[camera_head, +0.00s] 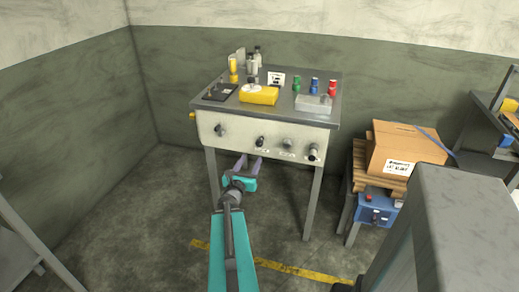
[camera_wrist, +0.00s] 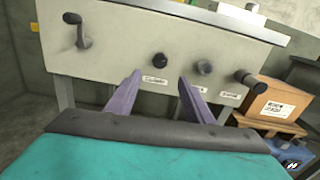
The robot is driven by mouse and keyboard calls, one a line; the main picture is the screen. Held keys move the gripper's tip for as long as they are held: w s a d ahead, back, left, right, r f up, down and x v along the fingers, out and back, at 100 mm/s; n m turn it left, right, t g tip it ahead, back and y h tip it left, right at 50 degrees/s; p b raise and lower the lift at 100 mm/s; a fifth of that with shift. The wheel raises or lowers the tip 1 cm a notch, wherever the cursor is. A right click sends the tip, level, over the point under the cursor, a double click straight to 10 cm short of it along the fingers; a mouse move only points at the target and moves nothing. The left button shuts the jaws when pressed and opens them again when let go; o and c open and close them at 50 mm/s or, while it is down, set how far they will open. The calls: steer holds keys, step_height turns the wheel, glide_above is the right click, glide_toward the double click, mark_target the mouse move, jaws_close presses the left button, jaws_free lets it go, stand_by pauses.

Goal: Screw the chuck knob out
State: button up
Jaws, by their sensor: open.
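Small labels sit near the knobs, too small to read, so I cannot tell which is the chuck knob. My gripper (camera_head: 250,158) is open and empty, in front of the panel and just below the black knob. In the wrist view, the black knob (camera_wrist: 159,60) shows between and beyond the two purple fingers (camera_wrist: 159,78), apart from them.
The bench top holds a yellow block (camera_head: 259,96), a grey box (camera_head: 314,104), a black device (camera_head: 220,92) and several coloured bottles. A cardboard box (camera_head: 403,150) on a pallet stands at right, above a blue unit (camera_head: 376,208). The floor left of the bench is clear.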

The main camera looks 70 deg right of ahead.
mark_target(259, 145)
steer(key=shift+d+f+b, duration=0.3)
steer(key=shift+d+b, duration=0.2)
steer(key=shift+b, duration=1.15)
steer(key=d+b, duration=0.1)
steer(key=b, duration=0.5)
steer(key=shift+w+d+r, duration=0.1)
steer(key=shift+d, duration=0.25)
steer(key=d+b, duration=0.1)
steer(key=b, duration=0.4)
steer(key=shift+d, duration=0.3)
steer(key=d+b, duration=0.1)
steer(key=b, duration=0.4)
steer(key=shift+d+b, duration=0.1)
steer(key=shift+b, duration=0.2)
steer(key=shift+w+d+r, duration=0.1)
steer(key=shift+w+d, duration=0.05)
steer(key=shift+d, duration=1.95)
steer(key=shift+w+d+r, duration=0.1)
steer(key=shift+w+d, duration=0.05)
steer(key=shift+d, duration=1.9)
steer(key=c, duration=1.1)
